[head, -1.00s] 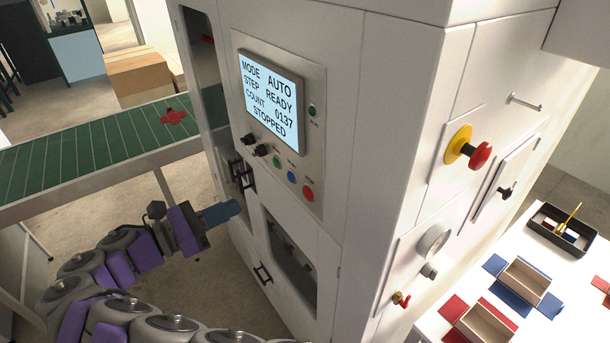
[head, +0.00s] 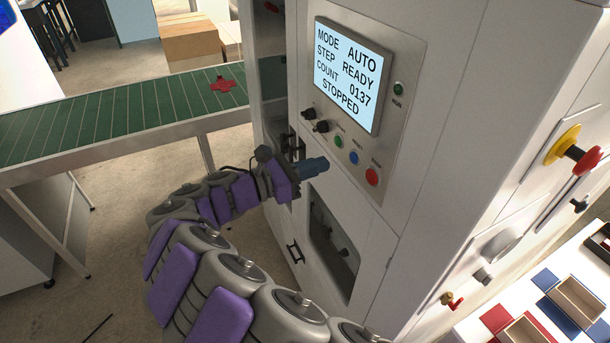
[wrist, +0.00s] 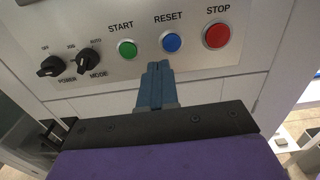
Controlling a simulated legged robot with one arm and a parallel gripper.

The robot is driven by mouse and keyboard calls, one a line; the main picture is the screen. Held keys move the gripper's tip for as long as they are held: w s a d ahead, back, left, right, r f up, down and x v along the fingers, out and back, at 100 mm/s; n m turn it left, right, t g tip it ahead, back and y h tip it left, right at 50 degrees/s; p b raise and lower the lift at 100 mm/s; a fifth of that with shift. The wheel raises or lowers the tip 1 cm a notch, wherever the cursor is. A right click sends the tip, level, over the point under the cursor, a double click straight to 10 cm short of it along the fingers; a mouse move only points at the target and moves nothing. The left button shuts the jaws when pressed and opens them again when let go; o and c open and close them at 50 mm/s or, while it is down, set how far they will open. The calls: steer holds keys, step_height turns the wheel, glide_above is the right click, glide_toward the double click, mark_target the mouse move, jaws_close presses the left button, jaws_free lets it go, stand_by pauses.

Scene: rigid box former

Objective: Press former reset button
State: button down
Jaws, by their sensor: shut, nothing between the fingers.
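The blue RESET button (wrist: 171,43) sits between the green START button (wrist: 126,49) and the red STOP button (wrist: 216,36) on the former's panel. In the head view the blue button (head: 353,157) is in the row below the lit screen (head: 347,75), which reads AUTO, READY, 0137, STOPPED. My gripper (wrist: 157,66) is shut and empty, its blue fingertips pointing at the panel just below the RESET button. In the head view my gripper (head: 322,164) is just left of and below that button. Whether the tips touch the panel cannot be told.
POWER and MODE knobs (wrist: 83,62) stand out left of the buttons. A red and yellow emergency stop (head: 573,150) is on the right face. A green conveyor (head: 120,118) with a red flat piece runs at left. Door handles (head: 295,252) stick out below the panel.

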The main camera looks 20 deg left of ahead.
mark_target(351, 158)
steer(key=d, duration=0.2)
steer(key=w+d, duration=0.1)
steer(key=d, duration=0.1)
steer(key=w+d+r, duration=0.1)
steer(key=d, duration=0.1)
steer(key=shift+d+r, duration=0.1)
steer(key=shift+d, duration=0.1)
steer(key=shift+s, duration=0.1)
steer(key=shift+a+f, duration=0.2)
steer(key=shift+a, duration=0.65)
steer(key=shift+w+a+f+p, duration=0.1)
steer(key=shift+w+a+p, duration=0.15)
steer(key=shift+w, duration=0.15)
steer(key=shift+w+a+p, duration=0.15)
steer(key=shift+w+p, duration=0.1)
steer(key=shift+w, duration=0.15)
steer(key=shift+w+d+p, duration=0.15)
steer(key=shift+p, duration=0.25)
steer(key=shift+d, duration=0.4)
